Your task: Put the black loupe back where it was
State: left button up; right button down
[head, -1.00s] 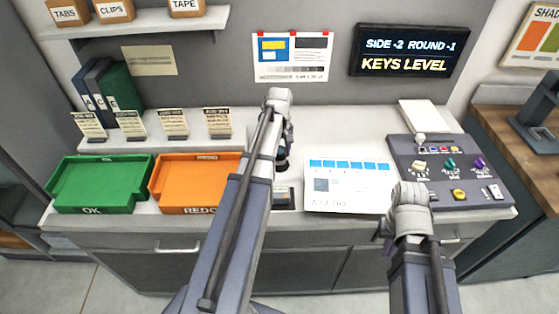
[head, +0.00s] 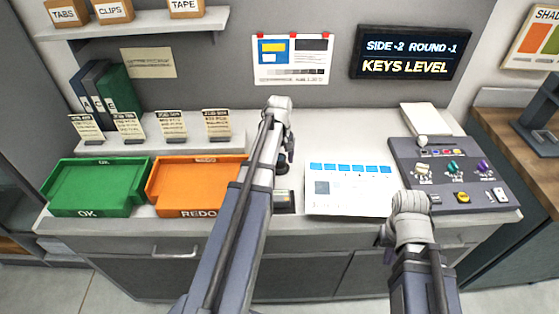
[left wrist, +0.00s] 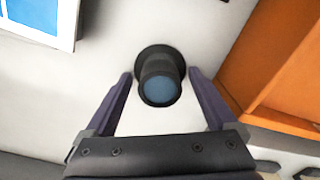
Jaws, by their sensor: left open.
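The black loupe (left wrist: 160,80) stands on the pale worktop, its bluish lens facing the camera in the left wrist view. My left gripper (left wrist: 159,74) is open, with one finger on each side of the loupe and a gap to both. In the head view the loupe (head: 281,167) shows as a small dark shape beside my left gripper (head: 287,150), partly hidden by my left arm. My right gripper (head: 385,236) is mostly hidden behind its own wrist at the front right, so its jaws cannot be made out.
Left of my left arm lie an orange REDO tray (head: 190,200) and a green OK tray (head: 90,205). A printed sheet (head: 349,190) and a control panel (head: 455,175) lie to the right. A small dark block (head: 284,198) sits near the front edge.

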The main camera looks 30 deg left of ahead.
pick_arm(q)
jog(key=shift+r, duration=0.1)
notch_tip(320, 180, up, 12)
jog(key=p, duration=1.2)
jog(key=s+d+m, duration=0.5)
jog(key=d, duration=0.5)
jog(key=s+d+m, duration=0.5)
jog(key=s+d, duration=0.1)
jog(key=d, duration=0.4)
jog(key=s+d+m+y, duration=0.1)
jog(key=s+d+m, duration=0.3)
jog(key=d, duration=0.6)
jog(key=shift+s+d+r+m, duration=0.15)
jog(key=shift+s+d+m, duration=0.2)
jog(key=shift+s, duration=0.45)
jog(key=shift+a, duration=0.1)
jog(key=shift+c, duration=0.4)
